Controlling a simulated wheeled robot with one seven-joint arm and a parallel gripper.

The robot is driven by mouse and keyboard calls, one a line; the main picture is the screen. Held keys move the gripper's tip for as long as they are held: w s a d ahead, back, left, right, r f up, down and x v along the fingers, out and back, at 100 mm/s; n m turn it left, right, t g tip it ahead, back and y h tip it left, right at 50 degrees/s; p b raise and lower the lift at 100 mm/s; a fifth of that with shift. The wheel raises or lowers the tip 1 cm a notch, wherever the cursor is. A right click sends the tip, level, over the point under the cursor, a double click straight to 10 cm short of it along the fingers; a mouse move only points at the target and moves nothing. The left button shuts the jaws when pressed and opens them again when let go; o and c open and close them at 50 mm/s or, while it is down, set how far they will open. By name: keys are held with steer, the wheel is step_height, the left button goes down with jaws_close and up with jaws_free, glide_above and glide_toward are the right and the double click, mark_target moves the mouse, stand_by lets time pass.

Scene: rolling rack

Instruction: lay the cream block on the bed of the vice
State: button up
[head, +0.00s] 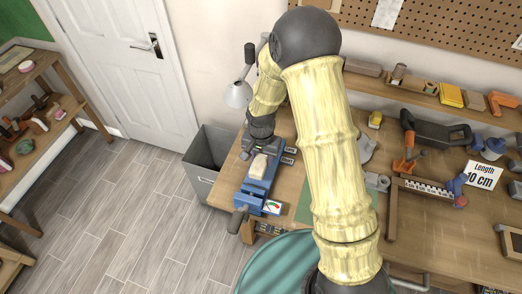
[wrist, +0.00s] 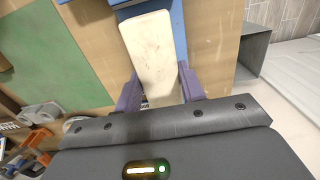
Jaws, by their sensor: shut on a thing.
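The cream block (head: 258,167) is between the fingers of my gripper (head: 261,153), at the blue vice (head: 253,189) on the left end of the workbench. In the wrist view the long cream block (wrist: 152,45) points away from my gripper (wrist: 159,88), whose purple fingers are shut on its near end. Blue parts of the vice (wrist: 178,30) show beside and beyond the block. The block lies over the vice; I cannot tell whether it touches the bed. My gripper hides part of the vice's far end.
A grey bin (head: 204,158) stands on the floor left of the bench. A lamp (head: 239,94) is behind the vice. A gauge card (head: 272,207) is at the vice's near right. A green mat (wrist: 50,60) lies on the bench. Tools crowd the bench's right side.

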mark_target(261, 164)
steer(key=shift+s, duration=0.1)
stand_by(0.3)
steer(key=shift+f+b, duration=1.4)
steer(key=shift+f, duration=0.5)
steer(key=shift+f+b, duration=0.45)
steer(key=shift+f, duration=0.1)
steer(key=o, duration=1.1)
step_height(261, 164, up, 17)
steer(key=b, duration=0.2)
steer(key=shift+r+b, duration=0.2)
steer(key=shift+b, duration=0.15)
